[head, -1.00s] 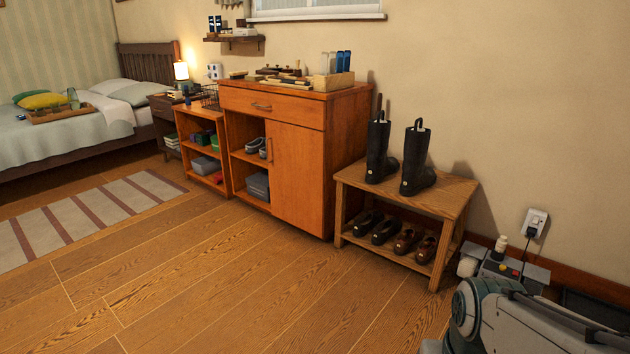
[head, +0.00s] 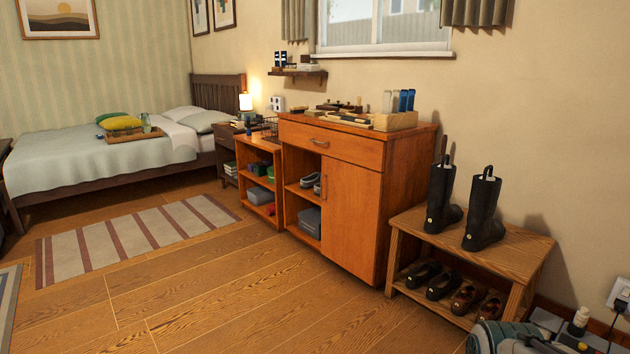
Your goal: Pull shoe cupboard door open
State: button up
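The shoe cupboard (head: 400,200) is an orange-brown wooden cabinet against the wall, right of centre in the head view. Its door (head: 350,218) is on the right of the front, below a wide drawer (head: 332,142), and looks shut. A slim vertical handle (head: 325,187) sits near the door's left edge. Open shelves beside the door hold grey shoes (head: 312,182) and a grey box (head: 310,221). My gripper is not in view.
A wooden bench (head: 410,219) with tall black boots (head: 484,210) on top and shoes below stands right of the cupboard. A low open shelf (head: 263,147) stands on its left. The wooden floor (head: 225,290) in front is clear; a striped rug (head: 135,235) lies farther left.

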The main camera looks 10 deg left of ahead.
aim_at(352, 194)
jog(key=u, duration=0.5)
jog(key=i, duration=3.15)
jog(key=z, duration=0.55)
